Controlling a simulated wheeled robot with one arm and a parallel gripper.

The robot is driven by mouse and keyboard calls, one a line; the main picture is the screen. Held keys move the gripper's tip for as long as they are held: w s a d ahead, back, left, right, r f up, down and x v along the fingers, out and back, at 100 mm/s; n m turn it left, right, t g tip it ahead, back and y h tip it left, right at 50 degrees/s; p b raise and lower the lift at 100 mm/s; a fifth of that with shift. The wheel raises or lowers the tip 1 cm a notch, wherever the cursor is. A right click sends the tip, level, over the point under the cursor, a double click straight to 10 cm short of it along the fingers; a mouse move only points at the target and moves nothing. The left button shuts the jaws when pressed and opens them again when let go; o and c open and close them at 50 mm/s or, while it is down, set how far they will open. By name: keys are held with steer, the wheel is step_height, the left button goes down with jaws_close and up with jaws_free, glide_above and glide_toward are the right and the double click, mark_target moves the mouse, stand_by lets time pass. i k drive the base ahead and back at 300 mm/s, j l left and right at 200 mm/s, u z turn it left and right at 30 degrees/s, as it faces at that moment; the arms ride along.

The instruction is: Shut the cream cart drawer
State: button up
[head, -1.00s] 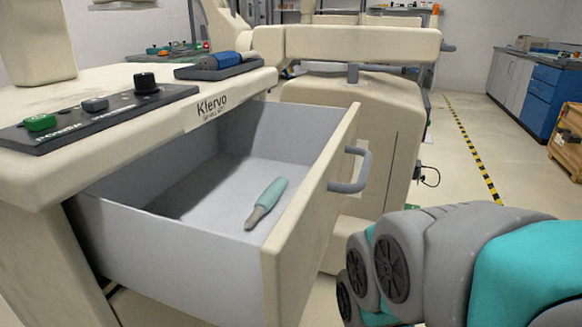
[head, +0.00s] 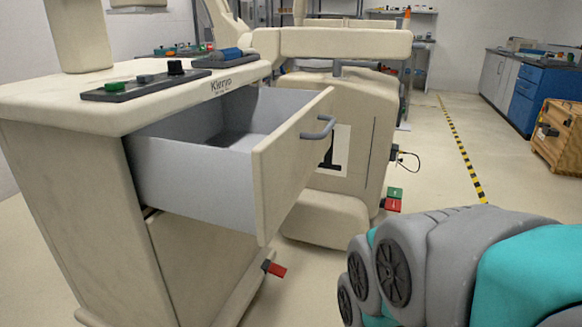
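The cream cart (head: 60,180) stands at the left in the head view. Its cream-fronted drawer (head: 192,182) is pulled well out, with grey inner walls and a grey bar handle (head: 318,128) on the front. The drawer's floor is mostly hidden by its near side wall, and no tool shows inside from this angle. My grey and teal arm fills the lower right, to the right of the drawer and apart from it. My gripper is not in view.
Another cream cart (head: 350,120) stands close behind the drawer. A red pedal (head: 274,268) sticks out low at the first cart's base. Open floor with a striped line (head: 462,150) lies to the right. A blue cabinet (head: 540,95) and a wooden crate (head: 558,138) stand at far right.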

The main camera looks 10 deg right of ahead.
mark_target(240, 159)
steer(key=k, duration=0.6)
steer(key=k+l+u, duration=0.2)
steer(key=k, duration=0.15)
steer(key=j, duration=0.1)
